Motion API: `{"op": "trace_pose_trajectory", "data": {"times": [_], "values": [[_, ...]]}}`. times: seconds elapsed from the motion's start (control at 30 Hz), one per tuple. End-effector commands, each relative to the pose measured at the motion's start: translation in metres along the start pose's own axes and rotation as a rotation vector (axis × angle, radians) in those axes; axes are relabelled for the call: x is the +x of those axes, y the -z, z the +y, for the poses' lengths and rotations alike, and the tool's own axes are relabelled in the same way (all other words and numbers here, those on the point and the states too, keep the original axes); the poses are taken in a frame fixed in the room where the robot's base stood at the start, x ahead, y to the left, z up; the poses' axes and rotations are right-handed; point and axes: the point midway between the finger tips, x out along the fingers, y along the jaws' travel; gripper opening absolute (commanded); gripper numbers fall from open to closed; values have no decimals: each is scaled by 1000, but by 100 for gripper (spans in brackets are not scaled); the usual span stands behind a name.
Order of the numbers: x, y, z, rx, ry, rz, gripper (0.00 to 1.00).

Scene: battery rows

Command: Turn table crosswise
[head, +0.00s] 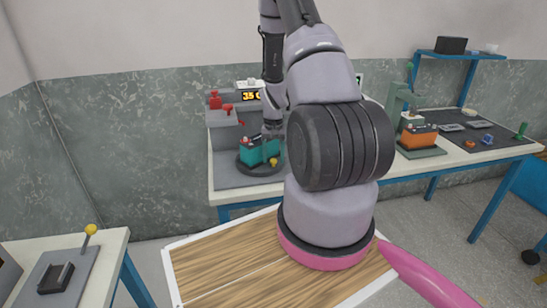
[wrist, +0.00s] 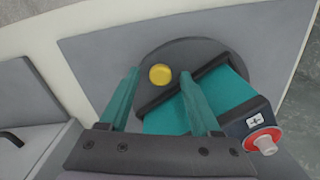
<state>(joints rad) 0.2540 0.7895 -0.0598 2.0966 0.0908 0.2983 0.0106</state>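The turntable is a dark round disc (head: 255,172) on the grey bench plate, seen also in the wrist view (wrist: 190,47). A yellow knob (wrist: 160,76) stands near its edge and also shows in the head view (head: 274,162). A teal battery (head: 260,151) sits on the disc; in the wrist view the battery (wrist: 236,97) lies diagonally, with a red and white terminal (wrist: 263,141) near its lower right. My gripper (wrist: 158,80) is open above the disc, the knob showing between its fingertips. Its right finger overlaps the battery in view; contact cannot be told.
Red parts (head: 215,101) and a number display (head: 251,96) stand behind the turntable. An orange battery under a green press (head: 399,100) stands to the right. A wood-topped surface (head: 225,265) lies in front. A side table with a yellow-knobbed lever (head: 90,230) is at left.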

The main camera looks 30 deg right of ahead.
Motion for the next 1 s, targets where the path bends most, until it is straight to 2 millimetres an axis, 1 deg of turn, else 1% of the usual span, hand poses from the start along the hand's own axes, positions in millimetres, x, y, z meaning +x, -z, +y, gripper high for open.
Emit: {"op": "trace_pose_trajectory", "data": {"times": [0.17, 0.27, 0.37, 0.6, 0.7, 0.83, 1.0], "values": [[0, 0, 0, 0, 0, -1, 64], [-5, 0, 0, -1, 0, 1, 64], [-19, 1, -1, 0, 1, 2, 64], [-68, 1, -1, -1, 1, 4, 64], [-86, 0, 0, -1, 1, 3, 64], [-101, 0, 0, 0, 0, 2, 64], [-108, 0, 0, 0, 0, -1, 64]]}}
